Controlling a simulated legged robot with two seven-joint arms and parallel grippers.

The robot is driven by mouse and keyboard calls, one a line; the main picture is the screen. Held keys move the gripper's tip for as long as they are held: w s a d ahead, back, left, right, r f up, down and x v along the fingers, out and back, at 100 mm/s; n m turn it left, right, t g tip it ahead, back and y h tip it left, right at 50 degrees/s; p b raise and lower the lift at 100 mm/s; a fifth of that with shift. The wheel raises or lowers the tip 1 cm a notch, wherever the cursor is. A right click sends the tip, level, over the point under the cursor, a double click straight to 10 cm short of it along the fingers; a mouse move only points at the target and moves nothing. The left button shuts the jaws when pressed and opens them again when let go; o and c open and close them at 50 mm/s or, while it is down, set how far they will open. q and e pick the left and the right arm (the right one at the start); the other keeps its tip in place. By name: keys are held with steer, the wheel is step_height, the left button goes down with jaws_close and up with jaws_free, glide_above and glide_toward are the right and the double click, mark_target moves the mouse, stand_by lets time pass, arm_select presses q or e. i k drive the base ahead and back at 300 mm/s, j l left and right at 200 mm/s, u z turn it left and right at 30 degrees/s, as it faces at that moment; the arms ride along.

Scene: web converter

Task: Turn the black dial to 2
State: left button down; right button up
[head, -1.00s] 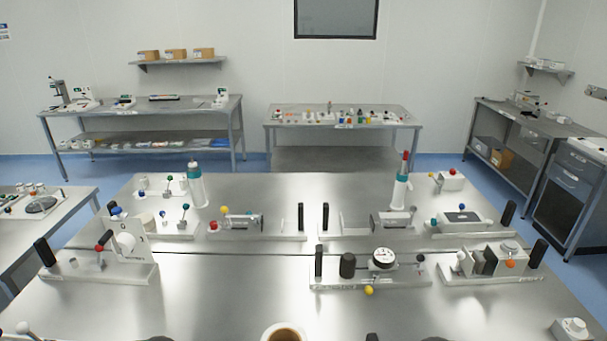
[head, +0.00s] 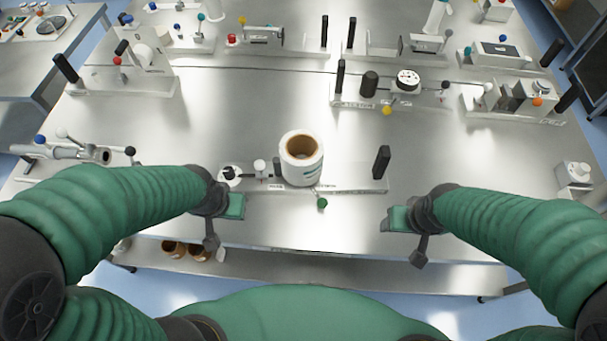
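A small black dial (head: 230,173) sits on a white round face at the left end of the front fixture (head: 345,186). Its numbers are too small to read, so I cannot tell its setting. A white roll with a brown core (head: 301,160) stands on the same fixture, right of the dial. My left gripper (head: 224,215) is just in front of the dial, apparently apart from it. My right gripper (head: 408,225) is in front and to the right of the fixture, away from the dial. Neither appears to hold anything, but their finger openings are unclear.
A black post (head: 381,162) stands at the fixture's right end and a green ball knob (head: 322,203) sticks out in front. A grey tubular device (head: 75,152) lies at left. More fixtures, one with a gauge (head: 408,80), line the back. Bare steel lies between.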

mark_target(229, 173)
steer(key=k+j+u, duration=0.1)
steer(key=j+u, duration=0.15)
steer(key=j, duration=0.4)
steer(key=j+u, duration=0.3)
steer(key=j, duration=0.35)
